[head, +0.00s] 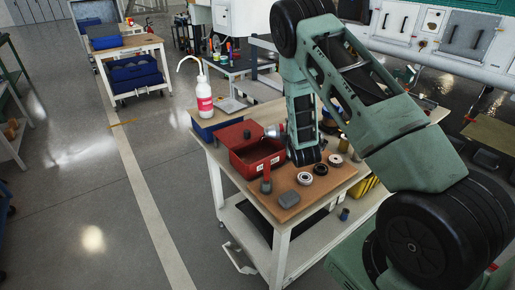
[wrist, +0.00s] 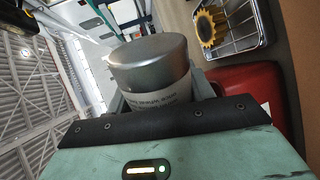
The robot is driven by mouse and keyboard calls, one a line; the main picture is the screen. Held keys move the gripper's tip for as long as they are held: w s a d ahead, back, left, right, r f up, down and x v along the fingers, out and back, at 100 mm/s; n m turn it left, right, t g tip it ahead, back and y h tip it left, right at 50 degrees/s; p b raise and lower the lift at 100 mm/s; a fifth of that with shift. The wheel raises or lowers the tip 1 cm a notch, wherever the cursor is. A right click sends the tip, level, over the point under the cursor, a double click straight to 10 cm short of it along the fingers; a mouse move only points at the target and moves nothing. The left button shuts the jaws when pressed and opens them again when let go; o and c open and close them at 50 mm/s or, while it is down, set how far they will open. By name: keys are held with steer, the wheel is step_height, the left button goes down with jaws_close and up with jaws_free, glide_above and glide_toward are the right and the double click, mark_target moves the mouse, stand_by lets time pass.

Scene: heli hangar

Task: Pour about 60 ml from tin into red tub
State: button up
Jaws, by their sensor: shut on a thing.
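The tin (wrist: 150,65) is a silver can with a pale printed label. My gripper (wrist: 160,96) is shut on it, with a finger on each side. In the head view the tin (head: 272,131) shows small and silvery, tilted, near the far right rim of the red tub. The red tub (head: 260,168) is an open box with a label on its front, standing on the workbench; part of it also shows red at the right of the wrist view (wrist: 252,85). My arm hides part of the tin and gripper in the head view. No stream of contents can be made out.
On the workbench (head: 287,214) are a pale ring (head: 305,178), a black ring (head: 320,169), a grey block (head: 289,199) and an upright grey-red piece (head: 266,182) close before the tub. Floor at left is free.

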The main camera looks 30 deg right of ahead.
steer(key=shift+r, duration=0.15)
stand_by(0.8)
steer(key=shift+s+d+f, duration=0.1)
steer(key=shift+f, duration=0.15)
steer(key=shift+d+r+m, duration=0.15)
steer(key=shift+r+m, duration=0.1)
steer(key=shift+m, duration=0.25)
steer(key=shift+m+t+y+p, duration=0.3)
steer(key=shift+m+y+p, duration=0.1)
steer(key=shift+m, duration=0.2)
steer(key=shift+s+d+f+m, duration=0.1)
steer(key=shift+s+d+m, duration=0.05)
steer(key=shift+m, duration=0.15)
steer(key=shift+a+m+t+y+b, duration=0.2)
steer(key=shift+m+t+y+b, duration=0.1)
steer(key=shift+m+b, duration=0.25)
stand_by(0.5)
